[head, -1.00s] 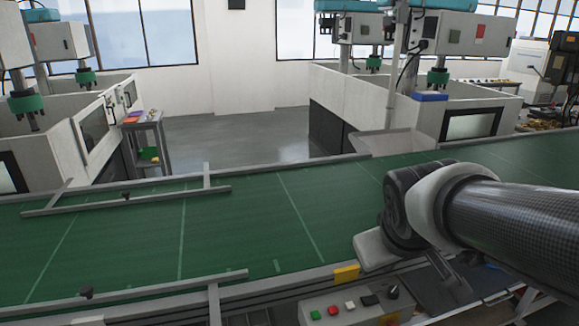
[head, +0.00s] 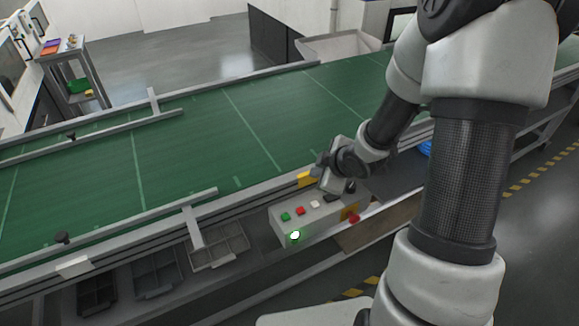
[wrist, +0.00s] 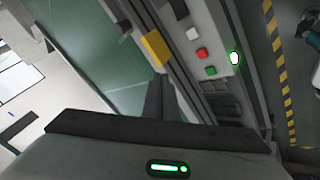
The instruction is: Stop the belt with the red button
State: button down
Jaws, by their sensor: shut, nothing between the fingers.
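The red button (head: 300,210) sits on top of the grey control box (head: 279,230), between a green button (head: 285,216) and a white button (head: 314,204). It also shows in the wrist view (wrist: 201,53), right of my fingers and apart from them. My gripper (wrist: 159,80) is shut and empty, its dark fingers together beside the box near the belt's edge. In the head view my gripper (head: 319,171) is over the box's far right end, partly hidden by my wrist. A lamp (head: 295,235) on the box front glows white-green. The green belt (head: 200,140) runs behind.
A yellow block (wrist: 154,47) on the belt's rail is close to my fingertips. A red knob (head: 353,218) sticks out at the box's right end. A black switch (head: 333,197) is near my gripper. Trays (head: 219,246) lie below the belt, left of the box.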

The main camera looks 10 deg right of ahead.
jog(key=a+f+n+y, duration=0.1)
jog(key=a+f+y, duration=0.1)
jog(key=a+f, duration=0.1)
jog(key=shift+s+a+f+n, duration=0.1)
jog(key=shift+a+f+n, duration=0.05)
jog(key=shift+n, duration=0.25)
jog(key=shift+f, duration=0.1)
jog(key=b, duration=0.6)
send_over(303, 214)
notch_tip(303, 214, down, 9)
jog(key=shift+r, duration=0.2)
jog(key=shift+f+b, duration=0.15)
jog(key=shift+b, duration=0.15)
dwell(1.3)
jog(key=shift+f+b, duration=0.25)
jog(key=shift+b, duration=0.1)
jog(key=shift+f+b, duration=0.45)
dwell(0.5)
jog(key=shift+r, duration=0.15)
dwell(0.3)
jog(key=shift+r+p, duration=0.65)
jog(key=shift+r, duration=0.05)
